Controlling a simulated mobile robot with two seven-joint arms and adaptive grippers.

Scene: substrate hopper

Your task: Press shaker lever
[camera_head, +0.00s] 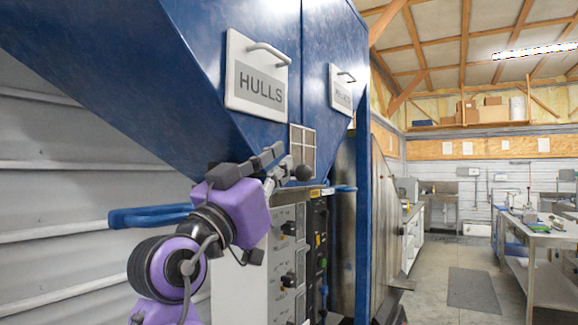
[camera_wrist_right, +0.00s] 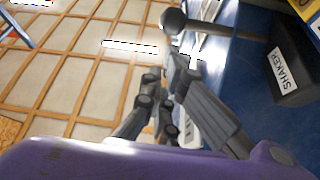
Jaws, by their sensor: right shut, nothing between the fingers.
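The shaker lever shows as a dark ball knob (camera_head: 303,173) below the blue hopper in the head view. In the wrist view its round knob (camera_wrist_right: 172,20) is at the top, with a shaft running right. A black box labelled SHAKER (camera_wrist_right: 292,70) is at the right of that view. My right gripper (camera_head: 280,157), with a purple body and dark fingers, is just left of the knob. In the wrist view its fingers (camera_wrist_right: 180,68) come together with nothing held, their tips close below the knob. I cannot tell whether they touch it. My left gripper is out of view.
The blue hopper (camera_head: 130,70) with a HULLS door (camera_head: 257,75) hangs above the arm. A control panel (camera_head: 287,260) stands below the gripper. A blue bar (camera_head: 150,216) juts out at left. Open floor (camera_head: 430,280) and a workbench (camera_head: 545,235) lie to the right.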

